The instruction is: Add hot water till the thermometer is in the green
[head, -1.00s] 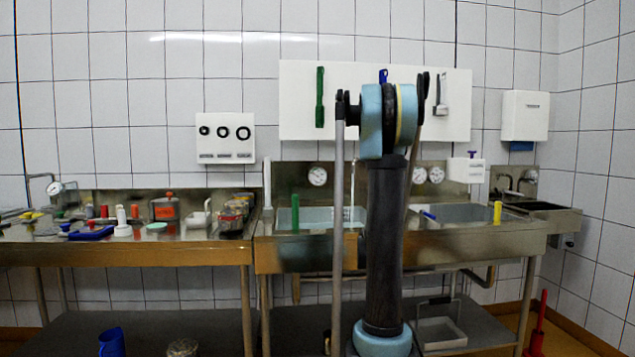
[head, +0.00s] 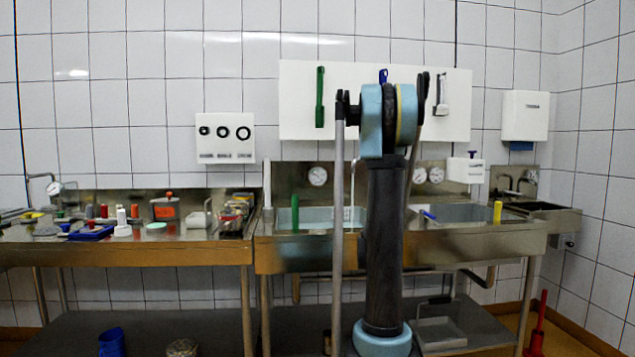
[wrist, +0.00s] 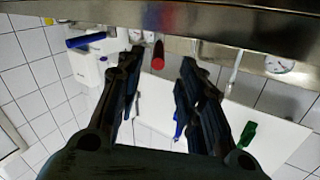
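My gripper (wrist: 160,66) shows in the wrist view, which is upside down. Its two black fingers are apart, with a red-ended handle (wrist: 158,55) in the gap between the tips. I see no clear contact with it. In the head view my arm hides the gripper and this handle. A round white dial (head: 318,176) is on the steel back panel above the left sink basin (head: 325,216); it also shows in the wrist view (wrist: 280,65). Its needle and any green band are too small to read. A thin spout (head: 352,185) stands beside my arm over that basin; whether water runs is unclear.
Two more dials (head: 436,174) are right of my arm, above the right basin (head: 465,213). A green upright handle (head: 295,212) stands at the left basin. A steel table (head: 190,252) with many small items is at left. A white wall board (head: 300,110) holds tools.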

